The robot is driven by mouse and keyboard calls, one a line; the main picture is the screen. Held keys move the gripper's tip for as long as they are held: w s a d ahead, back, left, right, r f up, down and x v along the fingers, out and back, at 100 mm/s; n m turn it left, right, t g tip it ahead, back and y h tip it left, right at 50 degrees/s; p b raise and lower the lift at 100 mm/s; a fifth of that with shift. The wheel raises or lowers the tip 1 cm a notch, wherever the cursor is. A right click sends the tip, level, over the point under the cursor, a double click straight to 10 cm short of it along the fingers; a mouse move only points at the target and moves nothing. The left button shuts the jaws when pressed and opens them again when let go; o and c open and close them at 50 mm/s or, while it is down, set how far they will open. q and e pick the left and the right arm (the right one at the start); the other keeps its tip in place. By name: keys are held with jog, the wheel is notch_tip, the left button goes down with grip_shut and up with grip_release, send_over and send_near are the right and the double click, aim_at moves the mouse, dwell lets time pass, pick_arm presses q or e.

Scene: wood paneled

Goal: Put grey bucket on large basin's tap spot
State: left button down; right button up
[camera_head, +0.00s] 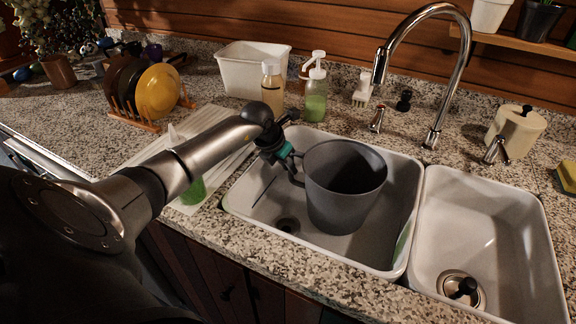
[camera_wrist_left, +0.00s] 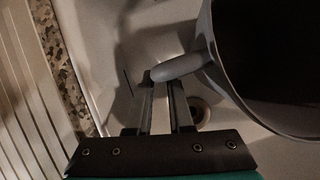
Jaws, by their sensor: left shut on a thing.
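The grey bucket (camera_head: 345,208) is upright over the inside of the large left basin (camera_head: 250,192). I cannot tell whether its bottom touches the basin floor. My left gripper (camera_head: 291,166) is at the bucket's left side, shut on its handle. In the left wrist view the fingers (camera_wrist_left: 160,92) hold the grey handle (camera_wrist_left: 181,67), and the dark opening of the bucket (camera_wrist_left: 275,60) fills the upper right. The tall chrome tap (camera_head: 461,60) rises behind the basins, its spout bending left, behind and above the bucket. My right gripper is not in view.
The smaller basin (camera_head: 490,225) on the right is empty apart from its drain with a black knob. Bottles (camera_head: 316,95), a white tub (camera_head: 252,68) and a brush (camera_head: 362,90) stand behind the large basin. A dish rack with plates (camera_head: 157,92) is at left.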

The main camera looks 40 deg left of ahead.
pick_arm(q)
jog(key=c, duration=0.8)
grip_release()
jog(key=p+v, duration=0.2)
jog(key=v, duration=1)
